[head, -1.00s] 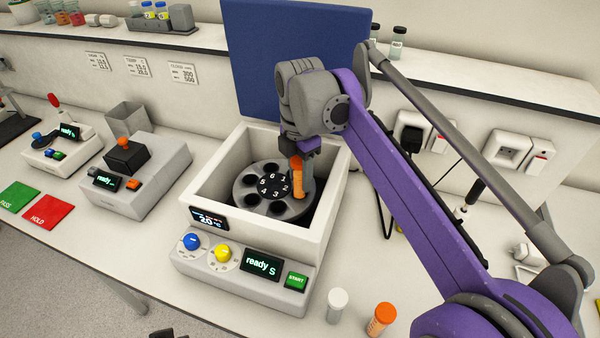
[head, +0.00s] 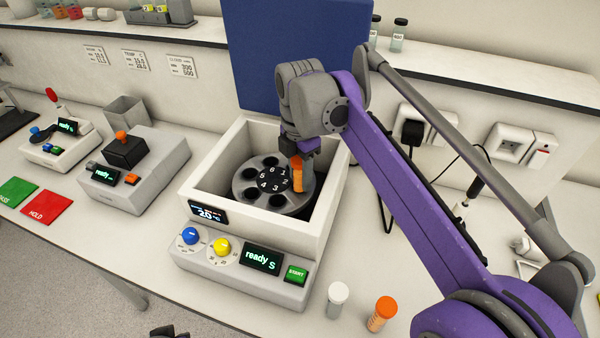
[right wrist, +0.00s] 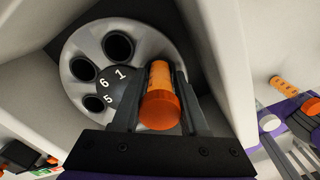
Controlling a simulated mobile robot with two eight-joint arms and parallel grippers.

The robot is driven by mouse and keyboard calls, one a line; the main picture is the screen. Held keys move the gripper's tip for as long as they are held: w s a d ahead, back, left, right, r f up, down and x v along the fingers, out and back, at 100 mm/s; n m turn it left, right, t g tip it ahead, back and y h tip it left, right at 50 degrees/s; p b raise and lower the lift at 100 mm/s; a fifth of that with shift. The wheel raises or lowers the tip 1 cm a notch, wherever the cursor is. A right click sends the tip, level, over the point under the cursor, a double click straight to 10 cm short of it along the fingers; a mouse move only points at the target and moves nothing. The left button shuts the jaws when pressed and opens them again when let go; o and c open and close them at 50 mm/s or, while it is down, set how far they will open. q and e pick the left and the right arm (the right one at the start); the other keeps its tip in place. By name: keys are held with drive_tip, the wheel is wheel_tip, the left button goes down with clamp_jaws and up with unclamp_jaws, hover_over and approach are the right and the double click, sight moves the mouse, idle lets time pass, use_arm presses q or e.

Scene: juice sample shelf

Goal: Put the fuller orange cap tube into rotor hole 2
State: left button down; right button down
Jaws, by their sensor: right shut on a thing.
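An orange-capped tube (head: 298,177) with an orange body is upright in my right gripper (head: 298,157), which is shut on it. In the right wrist view its cap (right wrist: 160,110) faces me between the fingers. Its lower end is at the rotor hole beside number 2 and appears partly inside; the fingers and tube hide the hole. The grey rotor (head: 246,198) has numbered holes and sits in the open white centrifuge (head: 236,234). A second orange-capped tube (head: 381,314) stands on the bench. A dark tip (head: 168,331) at the bottom edge may be my left gripper.
A white-capped tube (head: 337,300) stands on the bench in front of the centrifuge. The centrifuge walls closely surround the rotor, and its blue lid (head: 290,60) is up behind. Other devices (head: 140,175) stand to the left.

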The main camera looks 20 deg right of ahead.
sight(300, 159)
idle(0.4)
drive_tip(key=shift+f, duration=0.45)
drive_tip(key=shift+r, duration=0.1)
drive_tip(key=shift+r+p, duration=1.7)
drive_tip(key=shift+r, duration=0.5)
drive_tip(key=shift+f+b, duration=0.7)
drive_tip(key=shift+f, duration=1.3)
idle(0.6)
drive_tip(key=shift+f, duration=0.3)
